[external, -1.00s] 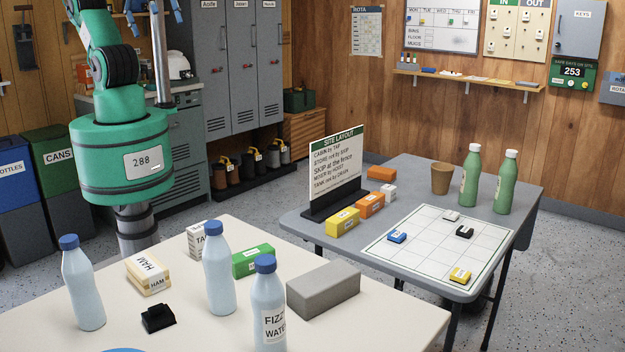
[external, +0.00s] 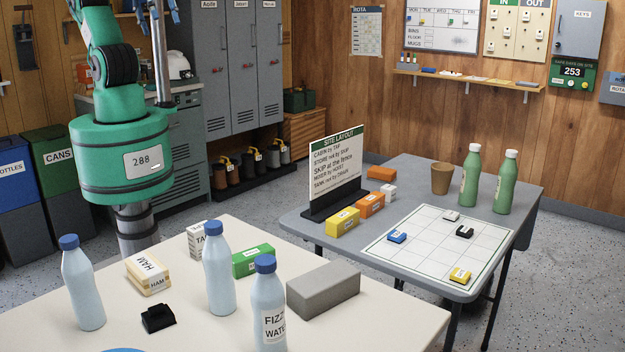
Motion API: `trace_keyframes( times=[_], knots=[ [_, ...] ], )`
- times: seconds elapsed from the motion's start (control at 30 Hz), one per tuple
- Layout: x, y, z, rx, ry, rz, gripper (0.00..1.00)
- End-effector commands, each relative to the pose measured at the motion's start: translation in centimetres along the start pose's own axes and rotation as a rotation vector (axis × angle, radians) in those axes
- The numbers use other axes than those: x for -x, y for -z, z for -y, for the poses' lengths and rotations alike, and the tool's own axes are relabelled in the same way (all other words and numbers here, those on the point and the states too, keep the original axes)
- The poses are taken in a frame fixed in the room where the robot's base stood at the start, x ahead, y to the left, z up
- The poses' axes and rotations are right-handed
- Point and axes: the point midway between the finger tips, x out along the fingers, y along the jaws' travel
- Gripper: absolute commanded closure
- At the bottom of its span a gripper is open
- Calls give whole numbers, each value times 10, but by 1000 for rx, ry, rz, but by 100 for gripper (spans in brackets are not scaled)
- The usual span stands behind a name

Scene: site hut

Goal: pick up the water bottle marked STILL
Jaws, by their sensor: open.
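Three pale blue water bottles with dark blue caps stand upright on the cream table in the external view. The left bottle (external: 84,287) and the middle bottle (external: 219,272) show no label on the sides facing the camera. The front right bottle (external: 266,295) has a white label that reads FIZZY WATER, partly turned away. I cannot read STILL on any bottle. My arm rises at the upper left, behind the cream table, and leaves the top of the picture. My gripper is out of the frame.
A grey table (external: 415,175) behind holds two green bottles, a brown cup (external: 442,179) and a sign.

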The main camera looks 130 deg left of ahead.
Motion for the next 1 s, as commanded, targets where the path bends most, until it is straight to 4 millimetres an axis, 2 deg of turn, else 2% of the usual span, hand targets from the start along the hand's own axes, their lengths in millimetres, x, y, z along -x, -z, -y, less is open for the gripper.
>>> trace_keyframes(
  times=[0.27, 0.47, 0.7, 1.0],
  knots=[
    [-22, 59, -22, -327, -46, 53, 34],
    [-47, 102, -46, -591, -88, 85, 34],
    [-87, 147, -82, -906, -147, 116, 34],
    [-148, 190, -139, -1300, -233, 140, 34]
  ],
)
